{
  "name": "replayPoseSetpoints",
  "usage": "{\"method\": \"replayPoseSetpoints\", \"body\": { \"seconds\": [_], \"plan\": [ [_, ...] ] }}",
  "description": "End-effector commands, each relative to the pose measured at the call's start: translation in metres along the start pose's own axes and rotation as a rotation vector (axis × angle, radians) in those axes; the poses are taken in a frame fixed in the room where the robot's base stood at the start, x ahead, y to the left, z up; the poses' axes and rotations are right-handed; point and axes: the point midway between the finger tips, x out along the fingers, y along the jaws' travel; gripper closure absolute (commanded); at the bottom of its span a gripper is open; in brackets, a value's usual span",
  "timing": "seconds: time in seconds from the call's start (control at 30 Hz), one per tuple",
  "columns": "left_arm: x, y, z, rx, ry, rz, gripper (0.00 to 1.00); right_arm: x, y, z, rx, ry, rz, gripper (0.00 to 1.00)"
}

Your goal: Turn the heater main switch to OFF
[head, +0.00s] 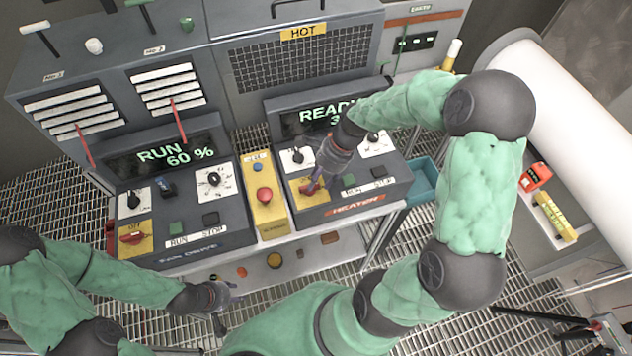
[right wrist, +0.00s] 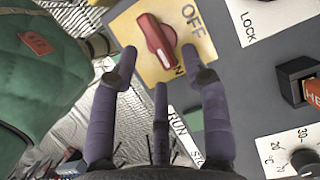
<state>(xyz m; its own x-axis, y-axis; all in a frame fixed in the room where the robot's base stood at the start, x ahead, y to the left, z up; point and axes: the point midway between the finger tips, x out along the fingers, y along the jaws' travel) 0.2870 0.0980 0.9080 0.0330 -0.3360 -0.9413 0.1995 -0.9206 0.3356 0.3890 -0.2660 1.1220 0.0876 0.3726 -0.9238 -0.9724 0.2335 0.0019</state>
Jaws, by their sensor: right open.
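The heater main switch is a red rotary handle (right wrist: 155,40) on a yellow plate (right wrist: 133,22) in the right wrist view. OFF is printed at its upper right. Its lower end points toward a partly hidden label ending in N. In the head view the handle (head: 311,188) sits on the heater box (head: 341,206), partly covered by my right gripper (head: 318,178). My right gripper's fingers (right wrist: 160,68) are open on either side of the handle's lower end; contact cannot be told. My left gripper (head: 224,298) hangs away from the panels at lower left; its opening is unclear.
The fan drive box (head: 180,238) at left has a similar red switch (head: 131,237). A yellow box with a red emergency button (head: 265,194) stands between the boxes. A READY display (head: 312,116) and knobs lie close to my right gripper. A white pipe (head: 560,130) is at right.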

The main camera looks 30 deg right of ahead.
Motion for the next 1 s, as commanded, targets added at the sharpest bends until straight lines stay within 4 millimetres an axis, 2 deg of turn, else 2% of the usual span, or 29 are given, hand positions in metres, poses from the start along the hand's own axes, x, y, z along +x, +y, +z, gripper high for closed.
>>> {"method": "replayPoseSetpoints", "body": {
  "seconds": [0.2, 0.57, 0.7, 0.73, 1.0],
  "plan": [
    [0.001, 0.0, 0.0, 0.0, 0.0, 0.0, 0.6, 0.021, -0.001, 0.0, 0.0, 0.0, -0.001, 0.54],
    [0.001, 0.0, 0.0, 0.0, 0.0, 0.0, 0.6, 0.024, -0.001, 0.0, 0.0, 0.0, -0.002, 0.54],
    [0.001, 0.0, 0.0, 0.0, 0.0, 0.0, 0.6, 0.024, -0.001, 0.0, 0.0, 0.0, -0.001, 0.93],
    [0.001, 0.0, 0.0, 0.0, 0.0, 0.0, 0.6, 0.024, -0.001, 0.0, 0.0, 0.0, -0.001, 1.0],
    [0.0, 0.0, 0.0, 0.0, 0.0, 0.0, 0.6, 0.024, -0.001, 0.0, -0.007, 0.0, 0.001, 1.0]
  ]
}}
